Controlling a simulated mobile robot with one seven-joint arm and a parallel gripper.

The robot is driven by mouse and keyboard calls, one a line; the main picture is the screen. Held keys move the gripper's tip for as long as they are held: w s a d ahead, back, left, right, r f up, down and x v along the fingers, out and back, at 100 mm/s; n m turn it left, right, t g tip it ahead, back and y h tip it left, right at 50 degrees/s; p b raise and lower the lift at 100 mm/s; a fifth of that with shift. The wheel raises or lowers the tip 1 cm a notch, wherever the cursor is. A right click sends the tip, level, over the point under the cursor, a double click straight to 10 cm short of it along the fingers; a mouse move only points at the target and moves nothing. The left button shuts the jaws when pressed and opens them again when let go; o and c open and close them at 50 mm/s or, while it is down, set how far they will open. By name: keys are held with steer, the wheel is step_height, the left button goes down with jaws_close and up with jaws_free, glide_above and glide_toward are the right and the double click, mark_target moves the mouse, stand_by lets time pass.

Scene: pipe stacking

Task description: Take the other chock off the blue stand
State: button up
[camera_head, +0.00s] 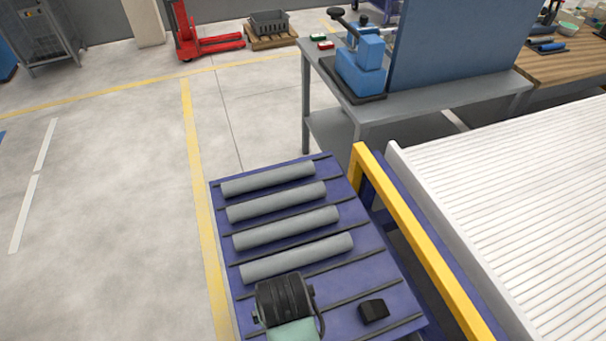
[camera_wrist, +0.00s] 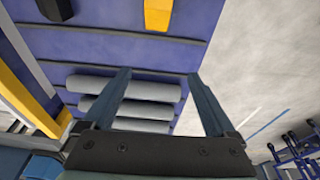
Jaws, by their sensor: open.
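The blue stand (camera_head: 335,290) holds several grey pipes (camera_head: 289,257) lying side by side. A black chock (camera_head: 373,311) sits on its bare near part at right; it also shows at the top left of the wrist view (camera_wrist: 55,9). A yellow block (camera_wrist: 158,13), perhaps a chock too, lies on the stand at the top of the wrist view; I do not see it in the head view, where my arm may cover it. My gripper (camera_wrist: 158,73) is open and empty above the stand, its fingers apart over the pipes in the wrist view.
A yellow rail (camera_head: 420,240) runs along the stand's right side, with a white ribbed surface (camera_head: 500,220) beyond. A grey workbench (camera_head: 430,103) with a blue tool (camera_head: 362,70) stands behind. The floor at left is clear.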

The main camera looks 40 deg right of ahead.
steer(key=s+g+p, duration=0.2)
steer(key=s, duration=0.3)
steer(key=shift+y, duration=0.4)
steer(key=f, duration=0.7)
steer(key=shift+s+f, duration=0.2)
steer(key=shift+s, duration=0.1)
steer(key=shift+w+a+f, duration=0.1)
steer(key=shift+w+f, duration=0.05)
steer(key=shift+f, duration=2.65)
jaws_close()
steer(key=shift+r, duration=0.15)
